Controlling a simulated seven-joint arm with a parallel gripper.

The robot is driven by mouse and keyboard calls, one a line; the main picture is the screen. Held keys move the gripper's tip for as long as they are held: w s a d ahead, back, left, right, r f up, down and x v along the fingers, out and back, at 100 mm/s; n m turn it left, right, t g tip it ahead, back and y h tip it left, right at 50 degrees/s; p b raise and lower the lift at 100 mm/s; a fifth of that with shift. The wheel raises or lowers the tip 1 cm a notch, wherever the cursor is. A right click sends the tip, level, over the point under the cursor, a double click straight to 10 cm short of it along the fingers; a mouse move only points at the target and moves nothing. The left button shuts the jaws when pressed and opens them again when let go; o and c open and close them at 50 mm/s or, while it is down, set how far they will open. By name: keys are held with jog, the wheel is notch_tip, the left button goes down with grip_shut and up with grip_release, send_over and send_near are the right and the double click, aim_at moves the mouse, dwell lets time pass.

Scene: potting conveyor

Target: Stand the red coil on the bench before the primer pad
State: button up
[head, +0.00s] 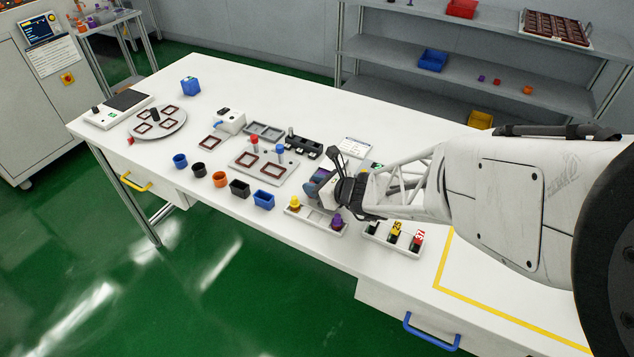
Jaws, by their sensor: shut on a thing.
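My gripper (318,188) is over the front part of the bench (190,107), just above a light tray (318,214). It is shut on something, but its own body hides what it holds. A yellow coil (294,202) and a purple coil (336,221) stand in the tray, with bare space between them. I cannot make out a red coil for certain. A small red thing (130,141) lies at the far left by a round plate. I cannot tell which item is the primer pad; a grey plate (262,172) carries dark red frames and red and blue knobs.
Several small bins, including a blue one (264,199), line the front edge left of the tray. A holder with numbered tags (396,234) stands to the right. A dark slotted block (303,143) is behind. Clear bench lies between the bins and the front edge.

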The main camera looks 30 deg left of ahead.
jog(key=shift+f, duration=0.15)
jog(key=o, duration=0.9)
jog(key=shift+d+r, duration=0.15)
jog(key=shift+r, duration=0.05)
jog(key=shift+v, duration=5.9)
